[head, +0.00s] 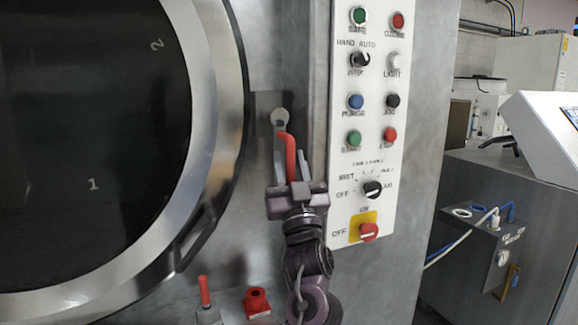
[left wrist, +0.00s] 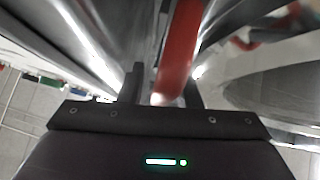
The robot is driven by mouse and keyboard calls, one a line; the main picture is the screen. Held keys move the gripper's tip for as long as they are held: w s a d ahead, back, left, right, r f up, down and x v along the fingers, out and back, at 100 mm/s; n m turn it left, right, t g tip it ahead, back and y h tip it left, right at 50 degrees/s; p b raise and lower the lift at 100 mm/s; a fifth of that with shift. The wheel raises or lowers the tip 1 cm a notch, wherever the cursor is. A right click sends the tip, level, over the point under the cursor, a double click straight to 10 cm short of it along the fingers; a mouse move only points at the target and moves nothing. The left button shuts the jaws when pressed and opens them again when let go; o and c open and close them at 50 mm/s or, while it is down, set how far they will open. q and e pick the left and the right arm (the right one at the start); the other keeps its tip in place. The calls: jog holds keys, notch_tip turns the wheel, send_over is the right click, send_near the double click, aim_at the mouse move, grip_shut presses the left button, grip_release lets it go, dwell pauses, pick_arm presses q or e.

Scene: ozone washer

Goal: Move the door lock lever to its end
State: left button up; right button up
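The door lock lever (head: 291,152) has a red handle and hangs down from a round metal pivot on the washer front, between the round door and the control panel. My left gripper (head: 291,166) is at the lower part of the handle, with one finger on each side of it. The left wrist view shows the red handle (left wrist: 180,45) running between the two fingers of the gripper (left wrist: 163,85). The fingers look open, with a gap beside the handle. The handle's lower end is hidden by the gripper in the head view. My right gripper is not in view.
The round door (head: 215,190) with dark glass is at the left. The white control panel (head: 384,130) with buttons and knobs is close on the right. A small red lever (head: 204,291) and a red fitting (head: 257,302) sit below. A grey cabinet (head: 515,220) stands at right.

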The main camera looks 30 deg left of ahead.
pick_arm(q)
jog(key=shift+o, duration=0.6)
jog(key=shift+f, duration=0.15)
jog(key=shift+s+d+f, duration=0.2)
jog(key=shift+f, duration=0.1)
jog(key=b+v, duration=0.2)
jog(key=v, duration=0.3)
jog(key=shift+s+d+f, duration=0.15)
jog(key=shift+f, duration=0.05)
jog(key=shift+s+d+f, duration=0.3)
jog(key=shift+s+f, duration=0.05)
jog(key=shift+s, duration=0.1)
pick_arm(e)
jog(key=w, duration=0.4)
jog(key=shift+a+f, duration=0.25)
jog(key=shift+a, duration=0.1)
